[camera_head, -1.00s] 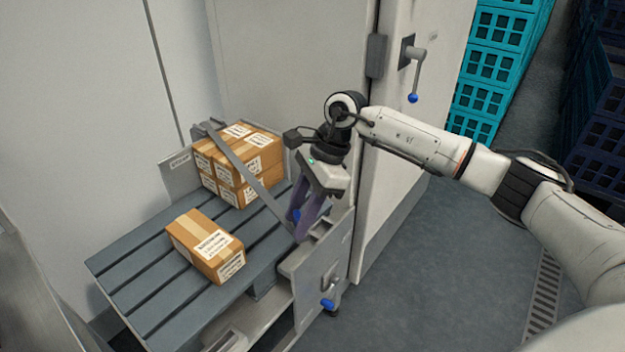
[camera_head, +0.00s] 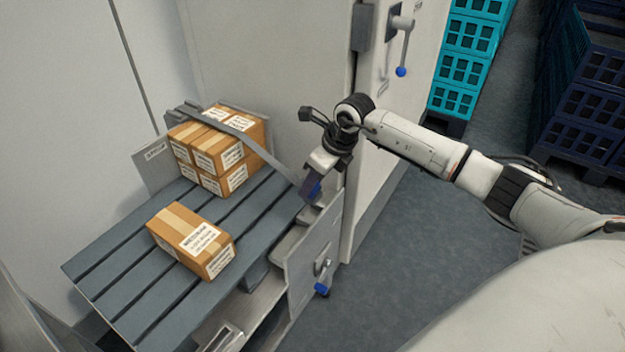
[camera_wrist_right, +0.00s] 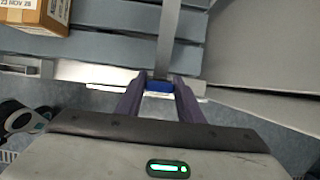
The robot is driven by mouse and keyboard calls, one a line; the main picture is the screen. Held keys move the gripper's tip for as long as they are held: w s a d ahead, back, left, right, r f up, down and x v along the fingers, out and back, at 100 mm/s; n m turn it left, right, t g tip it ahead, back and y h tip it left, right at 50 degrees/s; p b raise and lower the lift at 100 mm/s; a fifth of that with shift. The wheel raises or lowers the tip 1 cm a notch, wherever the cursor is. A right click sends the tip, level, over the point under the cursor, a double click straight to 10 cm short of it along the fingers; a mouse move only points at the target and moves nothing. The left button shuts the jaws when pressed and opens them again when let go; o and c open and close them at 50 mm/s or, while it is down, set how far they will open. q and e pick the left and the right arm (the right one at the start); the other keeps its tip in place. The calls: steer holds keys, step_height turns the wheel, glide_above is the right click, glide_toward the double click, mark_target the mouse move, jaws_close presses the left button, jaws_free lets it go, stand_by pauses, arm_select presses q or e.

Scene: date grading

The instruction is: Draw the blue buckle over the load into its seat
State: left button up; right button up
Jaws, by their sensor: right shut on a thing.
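My right gripper (camera_head: 310,192) is shut on the blue buckle (camera_head: 315,188) at the end of a grey strap (camera_head: 258,147). The right wrist view shows the buckle (camera_wrist_right: 159,87) between the two purple fingertips (camera_wrist_right: 160,92). The strap runs taut from a bracket at the pallet's back left, across the stacked cartons (camera_head: 215,150), down to the gripper. The gripper is beside the upright metal side panel (camera_head: 312,250) on the pallet's right. The seat cannot be clearly made out; whether the buckle touches the panel's top cannot be told. My left gripper is not in view.
A single carton (camera_head: 195,243) lies on the grey slatted pallet (camera_head: 130,290). A blue-tipped lever (camera_head: 322,285) is on the side panel. A white cabinet with a blue-knobbed handle (camera_head: 401,50) stands close behind the gripper.

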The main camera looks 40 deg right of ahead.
mark_target(317, 195)
steer(key=shift+f+b, duration=0.45)
steer(key=shift+f, duration=0.45)
step_height(317, 195, down, 3)
steer(key=shift+r+b, duration=0.15)
steer(key=shift+b, duration=0.85)
steer(key=shift+f+b, duration=0.7)
steer(key=shift+f, duration=0.35)
steer(key=shift+f, duration=0.15)
steer(key=o, duration=1.2)
steer(key=p+v, duration=0.1)
steer(key=v, duration=0.9)
